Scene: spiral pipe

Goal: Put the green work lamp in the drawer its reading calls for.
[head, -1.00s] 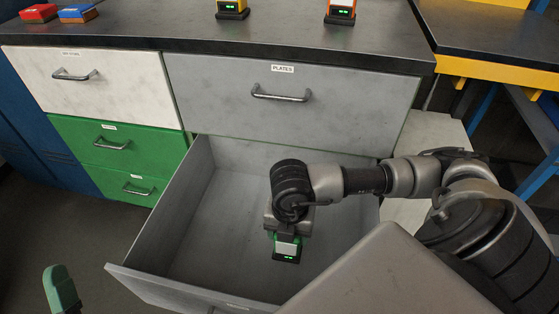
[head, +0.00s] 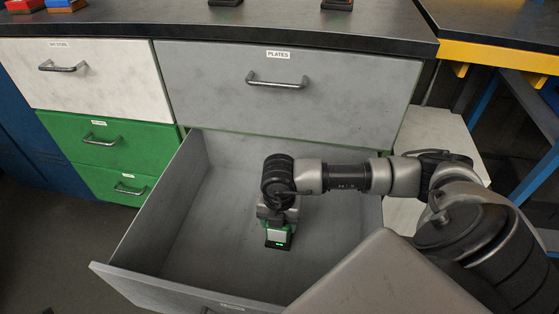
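The green work lamp (head: 278,238) is low inside the open grey drawer (head: 190,240), with a small lit green reading on its dark base. My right gripper (head: 278,222) reaches in from the right and is at the top of the lamp, with its fingers around it. I cannot tell whether the lamp touches the drawer floor. The label on this drawer's front edge is too small to read. My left gripper is out of view.
A closed drawer labelled PLATES (head: 285,85) is above the open one. A white drawer (head: 85,75) and green drawers (head: 110,140) are closed at left. The dark worktop (head: 270,25) carries red and blue boxes (head: 66,5) and two cut-off devices. The drawer is otherwise empty.

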